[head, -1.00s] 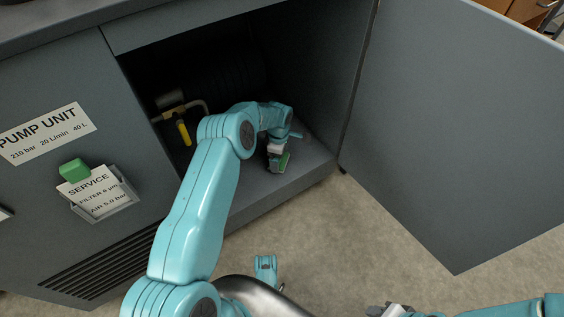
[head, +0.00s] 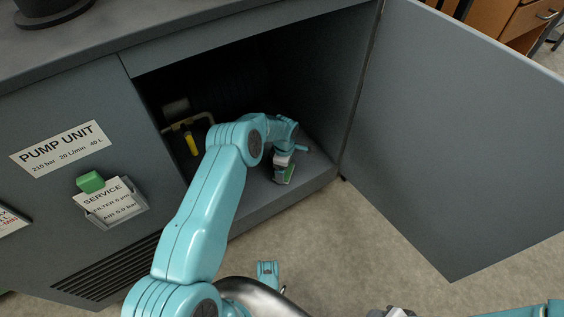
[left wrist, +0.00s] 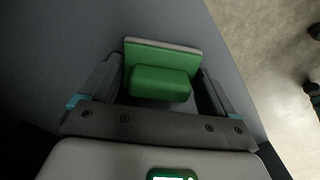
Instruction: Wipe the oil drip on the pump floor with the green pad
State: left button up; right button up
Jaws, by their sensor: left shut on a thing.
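The green pad (head: 286,174) is at the floor of the open pump cabinet, near its front right. In the left wrist view it is a green plate with a pale edge (left wrist: 188,57) and a raised green block (left wrist: 160,83) between the jaws. My left gripper (head: 284,164) is shut on this pad, reaching in from the front. I cannot tell whether the pad touches the pump floor (head: 252,201). No oil drip is visible; the arm and pad cover part of the floor. My right gripper (head: 391,312) shows only partly at the bottom edge, its jaws unclear.
The cabinet door (head: 450,130) stands wide open on the right. A pipe with a yellow handle (head: 191,144) is inside, left of my forearm. A service card holder (head: 117,209) with a green block (head: 91,181) is on the front panel. Bare floor (head: 350,245) lies in front.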

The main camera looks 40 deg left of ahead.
pick_arm(q)
jog(key=shift+s+d+r+p, duration=0.1)
jog(key=shift+s+d+p, duration=0.15)
jog(key=shift+d+p, duration=0.3)
jog(key=shift+s+d+p, duration=0.25)
jog(key=shift+d+p, duration=0.1)
jog(key=shift+d, duration=0.3)
jog(key=shift+s+d+f, duration=0.2)
jog(key=shift+s+d, duration=0.05)
jog(key=shift+d, duration=0.25)
jog(key=shift+s+d+r+p, duration=0.1)
jog(key=shift+s+d+p, duration=0.15)
jog(key=shift+d+p, duration=0.3)
jog(key=shift+s+d+r+p, duration=0.1)
jog(key=shift+s+d+p, duration=0.1)
jog(key=shift+d+p, duration=0.35)
jog(key=shift+s+d+f, duration=0.15)
jog(key=shift+s+d, duration=0.05)
jog(key=shift+d, duration=0.3)
notch_tip(320, 180, up, 6)
jog(key=p, duration=0.4)
jog(key=shift+w, duration=0.1)
